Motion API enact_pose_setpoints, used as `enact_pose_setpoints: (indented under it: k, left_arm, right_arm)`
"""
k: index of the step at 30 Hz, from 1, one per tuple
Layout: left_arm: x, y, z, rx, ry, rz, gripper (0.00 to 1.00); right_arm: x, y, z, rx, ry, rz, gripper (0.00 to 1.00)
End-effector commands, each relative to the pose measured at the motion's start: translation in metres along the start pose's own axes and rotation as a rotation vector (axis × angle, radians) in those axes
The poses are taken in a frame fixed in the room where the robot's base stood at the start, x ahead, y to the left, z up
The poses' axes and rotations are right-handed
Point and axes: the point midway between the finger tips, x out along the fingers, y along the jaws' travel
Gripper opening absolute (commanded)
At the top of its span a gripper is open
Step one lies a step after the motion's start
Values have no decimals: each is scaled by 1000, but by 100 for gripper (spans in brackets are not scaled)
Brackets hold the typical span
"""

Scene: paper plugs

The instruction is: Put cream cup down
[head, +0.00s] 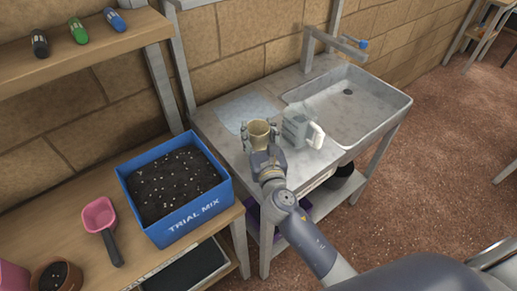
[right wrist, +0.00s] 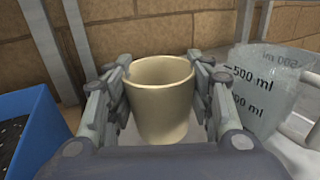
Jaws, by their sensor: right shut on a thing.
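The cream cup (head: 259,133) is upright between the fingers of my right gripper (head: 260,136), over the left part of the grey sink counter. In the right wrist view the cup (right wrist: 160,100) fills the space between the two fingers of the right gripper (right wrist: 160,92), which are shut on it at both sides. The cup's base is partly hidden, so I cannot tell whether it touches the counter (head: 216,130). My left gripper is not in view.
A measuring jug (head: 296,130) stands close right of the cup, also in the right wrist view (right wrist: 258,90). A pale blue sheet (head: 247,109) lies behind the cup. The sink basin (head: 350,105) is farther right. A blue soil box (head: 180,190) and pink scoop (head: 99,215) are left.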

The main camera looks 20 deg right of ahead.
Motion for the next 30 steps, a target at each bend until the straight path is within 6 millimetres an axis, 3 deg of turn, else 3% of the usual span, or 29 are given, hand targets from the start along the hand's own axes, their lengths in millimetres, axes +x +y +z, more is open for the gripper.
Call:
enact_pose_setpoints:
  k: [12,24,25,27,30]
  left_arm:
    - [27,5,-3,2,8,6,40]
    - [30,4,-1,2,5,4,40]
    - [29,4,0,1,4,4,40]
    - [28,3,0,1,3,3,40]
    - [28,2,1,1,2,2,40]
  right_arm:
    - [0,0,-50,-1,-1,-1,21]
    - [0,-1,-54,0,-2,0,21]
    - [0,0,-53,0,-2,0,53]
    - [0,0,-53,0,-2,0,69]
    - [0,0,-53,0,-2,0,69]
